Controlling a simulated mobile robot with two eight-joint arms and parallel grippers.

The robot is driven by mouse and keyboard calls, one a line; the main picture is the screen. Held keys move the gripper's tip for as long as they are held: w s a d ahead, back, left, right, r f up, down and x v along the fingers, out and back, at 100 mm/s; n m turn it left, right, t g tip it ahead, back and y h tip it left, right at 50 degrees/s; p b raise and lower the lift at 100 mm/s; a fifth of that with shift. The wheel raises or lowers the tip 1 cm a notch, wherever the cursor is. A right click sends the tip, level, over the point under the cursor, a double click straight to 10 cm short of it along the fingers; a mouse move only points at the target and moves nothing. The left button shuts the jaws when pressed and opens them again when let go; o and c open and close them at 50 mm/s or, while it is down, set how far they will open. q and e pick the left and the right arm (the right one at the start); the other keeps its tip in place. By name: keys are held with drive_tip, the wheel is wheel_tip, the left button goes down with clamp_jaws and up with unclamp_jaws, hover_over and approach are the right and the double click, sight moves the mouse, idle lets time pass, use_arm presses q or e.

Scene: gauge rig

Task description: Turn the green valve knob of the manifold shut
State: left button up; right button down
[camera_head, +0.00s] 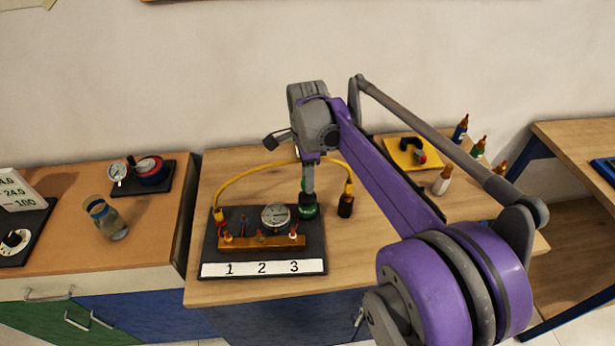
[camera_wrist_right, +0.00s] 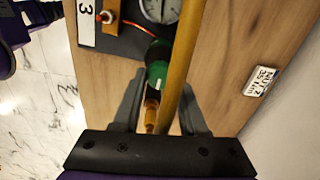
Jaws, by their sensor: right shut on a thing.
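The manifold is a brass bar (camera_head: 262,242) on a black base plate (camera_head: 312,262) with a white strip marked 1, 2, 3. A round gauge (camera_head: 275,217) stands behind the bar. The green valve knob (camera_head: 307,211) is at the right of the gauge. It also shows in the right wrist view (camera_wrist_right: 157,70), with a white mark. My right gripper (camera_head: 308,196) points down from above and is shut on the green knob. In the right wrist view its fingers (camera_wrist_right: 162,90) flank the knob, partly hidden by the yellow hose. My left gripper is not in view.
The yellow hose (camera_head: 250,172) arches behind the manifold to a dark fitting (camera_head: 346,206), close to my right gripper. Right of it are a yellow tray (camera_head: 397,160) and several small bottles. My right forearm covers the table's right part.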

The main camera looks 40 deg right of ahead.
idle(0.4)
drive_tip(key=shift+c, duration=2.2)
unclamp_jaws()
wheel_tip(320, 180, up, 11)
drive_tip(key=shift+p, duration=0.35)
drive_tip(key=shift+f, duration=0.1)
drive_tip(key=s+a+f+n+t, duration=0.2)
drive_tip(key=s+a+f+n, duration=0.3)
drive_tip(key=f+n, duration=0.1)
drive_tip(key=s+a+f+n+t, duration=0.1)
drive_tip(key=s+a+f+n, duration=0.4)
drive_tip(key=n, duration=0.4)
drive_tip(key=s+a+f+n+t, duration=0.2)
drive_tip(key=s+a+f+n, duration=0.3)
drive_tip(key=f+n, duration=0.2)
drive_tip(key=shift+s+a+f+n+t, duration=0.15)
drive_tip(key=shift+a+f+n+t, duration=0.15)
drive_tip(key=shift+a+n, duration=0.15)
